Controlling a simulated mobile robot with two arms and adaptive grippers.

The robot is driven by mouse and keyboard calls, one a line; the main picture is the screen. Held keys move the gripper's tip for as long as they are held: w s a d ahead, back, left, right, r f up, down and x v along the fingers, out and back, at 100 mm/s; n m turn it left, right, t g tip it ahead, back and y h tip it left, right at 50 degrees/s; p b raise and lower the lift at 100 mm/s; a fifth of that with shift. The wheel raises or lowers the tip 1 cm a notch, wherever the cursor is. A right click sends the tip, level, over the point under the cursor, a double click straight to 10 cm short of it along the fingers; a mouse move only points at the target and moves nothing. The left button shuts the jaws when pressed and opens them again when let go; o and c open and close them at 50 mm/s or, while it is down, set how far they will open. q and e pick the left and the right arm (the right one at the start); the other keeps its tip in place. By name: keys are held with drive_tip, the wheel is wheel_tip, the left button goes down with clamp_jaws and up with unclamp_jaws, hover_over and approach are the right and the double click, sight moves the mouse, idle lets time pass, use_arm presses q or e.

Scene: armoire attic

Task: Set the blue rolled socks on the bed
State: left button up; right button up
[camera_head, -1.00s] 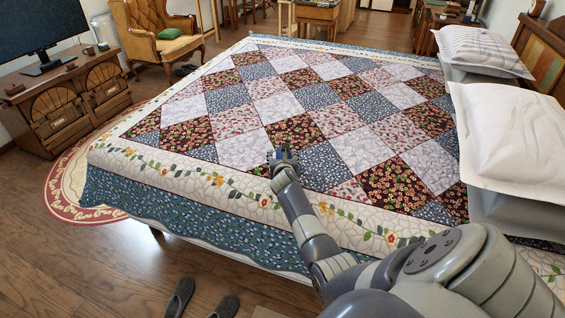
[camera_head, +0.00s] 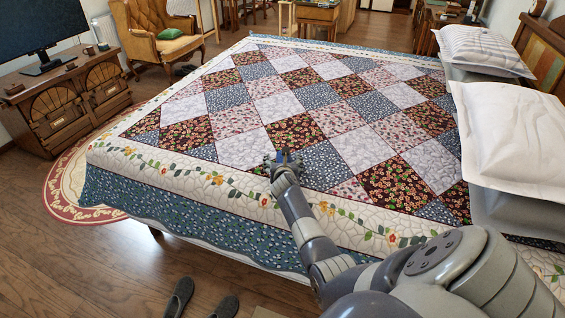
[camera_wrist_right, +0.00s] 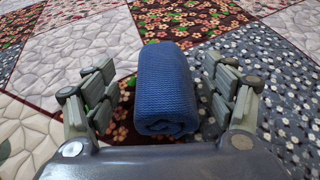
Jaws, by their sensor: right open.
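The blue rolled socks (camera_wrist_right: 166,88) lie on the patchwork quilt between the spread fingers of my right gripper (camera_wrist_right: 160,100) in the right wrist view. A gap shows on the left side of the roll; the right finger is close to it, and I cannot tell if they touch. In the head view my right gripper (camera_head: 283,161) is low over the near part of the bed (camera_head: 240,150). The socks are mostly hidden there by the gripper. My left gripper is not in view.
White pillows (camera_head: 515,135) lie at the right end of the bed. Grey slippers (camera_head: 180,297) stand on the floor in front. A dresser with a monitor (camera_head: 65,110) and a tan armchair (camera_head: 155,35) are at the left. Most of the quilt is clear.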

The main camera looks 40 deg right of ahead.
drive_tip(key=shift+r, duration=0.4)
drive_tip(key=shift+s+a+p, duration=0.25)
drive_tip(key=shift+s+p, duration=0.05)
drive_tip(key=shift+p, duration=0.05)
drive_tip(key=p+v, duration=0.2)
drive_tip(key=v, duration=0.8)
drive_tip(key=shift+p, duration=0.35)
drive_tip(key=shift+s+a+r, duration=0.3)
drive_tip(key=shift+s+a, duration=0.05)
drive_tip(key=shift+s, duration=0.05)
